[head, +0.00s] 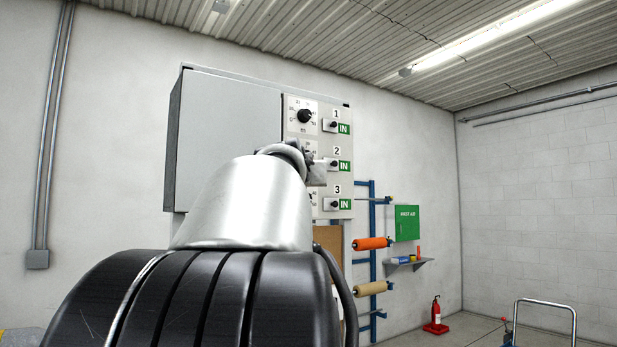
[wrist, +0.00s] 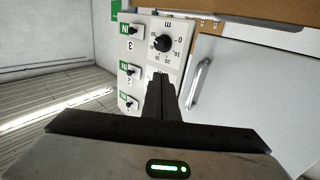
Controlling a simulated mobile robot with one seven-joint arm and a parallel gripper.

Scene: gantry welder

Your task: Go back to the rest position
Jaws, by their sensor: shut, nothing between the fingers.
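My gripper (head: 316,174) is mostly hidden behind my own arm in the head view, in front of the control panel (head: 345,180). In the wrist view my gripper (wrist: 160,82) has its two dark fingers shut together with nothing between them. The fingers point at the panel, which appears turned over there, and cover part of its dial column. One dial (wrist: 162,43) shows just beyond the fingertips. Whether the fingertips touch the panel cannot be told.
The panel has switches 1 (head: 331,127), 2 (head: 332,163) and 3 (head: 333,204), each beside a green IN label. A grey cabinet door (head: 228,125) adjoins it. Right of it stand a blue rack (head: 373,255) with rolls, a green first-aid box (head: 407,223) and a fire extinguisher (head: 436,315).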

